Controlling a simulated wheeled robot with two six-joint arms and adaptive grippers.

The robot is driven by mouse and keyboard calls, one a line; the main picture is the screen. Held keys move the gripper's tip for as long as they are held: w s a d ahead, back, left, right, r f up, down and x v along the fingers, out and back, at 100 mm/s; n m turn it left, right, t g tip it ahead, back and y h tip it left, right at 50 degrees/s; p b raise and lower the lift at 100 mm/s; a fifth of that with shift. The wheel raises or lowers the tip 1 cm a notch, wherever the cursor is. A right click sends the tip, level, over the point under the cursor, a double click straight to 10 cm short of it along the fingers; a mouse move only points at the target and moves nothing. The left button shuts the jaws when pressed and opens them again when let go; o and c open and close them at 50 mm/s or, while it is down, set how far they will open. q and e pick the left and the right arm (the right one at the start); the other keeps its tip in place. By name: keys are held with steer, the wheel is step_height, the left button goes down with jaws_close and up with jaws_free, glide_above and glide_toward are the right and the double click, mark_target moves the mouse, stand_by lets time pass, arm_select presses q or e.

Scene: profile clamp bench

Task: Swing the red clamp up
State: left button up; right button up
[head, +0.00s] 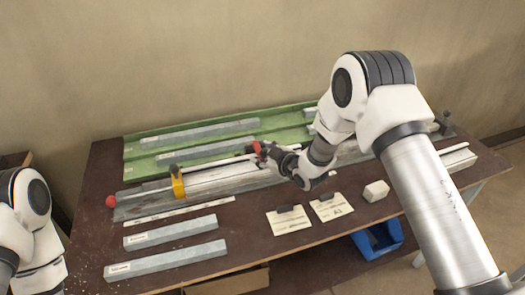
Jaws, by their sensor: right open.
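A long grey clamp bench (145,208) lies along the middle of the table with a pale profile (215,179) on it. A red ball knob (110,201) sits low at the left end of a thin rod that runs right to a yellow bracket (178,187). A second red part (258,147) shows right at my right gripper (268,154). The gripper is open; its fingers are small and dark here, and I cannot tell whether they touch the red part. My right arm hides part of the bench's right side. Only part of my left arm shows at the left edge, without its gripper.
A green tray (135,150) with grey bars stands along the wall. Two loose grey bars (170,232) lie at the front left. Two paper cards (289,221) and a white block (376,191) lie at the front right. A blue bin (378,241) is below the table edge.

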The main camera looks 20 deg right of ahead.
steer(key=shift+s+d+r, duration=0.1)
steer(key=shift+s+r, duration=0.1)
steer(key=shift+s, duration=0.1)
steer(key=shift+c, duration=1)
jaws_close()
steer(key=shift+r, duration=0.1)
